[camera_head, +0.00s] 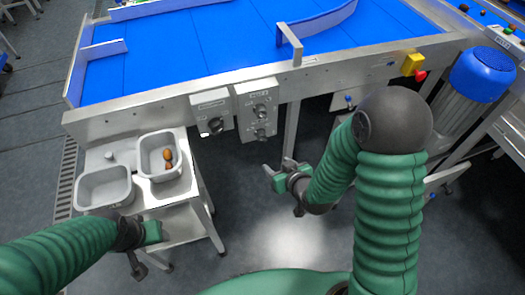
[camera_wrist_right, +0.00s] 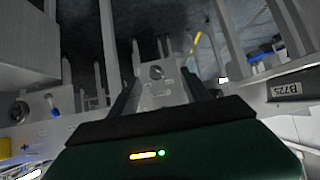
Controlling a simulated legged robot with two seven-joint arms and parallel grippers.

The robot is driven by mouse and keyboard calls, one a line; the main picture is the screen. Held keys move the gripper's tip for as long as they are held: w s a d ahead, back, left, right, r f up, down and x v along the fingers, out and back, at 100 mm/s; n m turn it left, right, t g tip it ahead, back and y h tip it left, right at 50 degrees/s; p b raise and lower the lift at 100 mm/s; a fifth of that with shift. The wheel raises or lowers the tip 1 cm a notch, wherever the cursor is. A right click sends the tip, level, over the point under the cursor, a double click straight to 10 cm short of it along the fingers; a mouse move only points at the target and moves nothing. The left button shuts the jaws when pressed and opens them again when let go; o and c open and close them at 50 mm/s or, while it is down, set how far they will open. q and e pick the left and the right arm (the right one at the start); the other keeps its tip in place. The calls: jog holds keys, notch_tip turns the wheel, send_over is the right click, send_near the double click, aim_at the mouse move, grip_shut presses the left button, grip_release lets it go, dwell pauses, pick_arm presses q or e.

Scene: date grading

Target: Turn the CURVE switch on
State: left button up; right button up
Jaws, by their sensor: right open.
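Two grey switch boxes sit on the front of the conveyor frame in the head view. The left box (camera_head: 211,113) has one dark knob (camera_head: 216,126). The right box (camera_head: 257,112) has an upper knob (camera_head: 259,110) and a lower knob (camera_head: 261,133). Their labels are too small to read, so I cannot tell which is CURVE. My right gripper (camera_head: 272,177) is open and empty, below the right box and apart from it. In the right wrist view, a grey plate with a round knob (camera_wrist_right: 157,72) shows between the open fingers. My left gripper (camera_head: 138,264) is by the cart; its jaws are unclear.
A steel cart (camera_head: 188,212) at left holds two grey tubs; the rear tub (camera_head: 148,144) has brown dates in it. The blue belt (camera_head: 190,45) lies behind the boxes. A red stop button (camera_head: 420,76) on a yellow housing and a blue-topped motor (camera_head: 483,73) are at right.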

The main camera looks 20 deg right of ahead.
aim_at(263, 139)
notch_tip(263, 139, down, 9)
jog(key=d+m+t+b, duration=0.1)
jog(key=m+t+b, duration=0.2)
jog(key=t+b, duration=0.65)
jog(key=w+b, duration=0.3)
jog(key=w, duration=0.2)
jog(key=w+g+b, duration=0.1)
jog(key=w+b, duration=0.2)
jog(key=w, duration=0.3)
jog(key=w+a+g+b, duration=0.1)
jog(key=w+b, duration=0.2)
jog(key=w, duration=0.3)
jog(key=shift+w+r+h+b, duration=0.25)
jog(key=shift+r+h+b, duration=0.05)
jog(key=shift+h+b, duration=0.1)
pick_arm(q)
jog(key=s+x, duration=0.2)
jog(key=x, duration=0.9)
jog(key=s+f+x, duration=0.1)
jog(key=s+x, duration=0.2)
jog(key=x, duration=0.7)
jog(key=shift+w+a+f, duration=0.25)
jog(key=shift+f, duration=0.15)
pick_arm(e)
grip_shut()
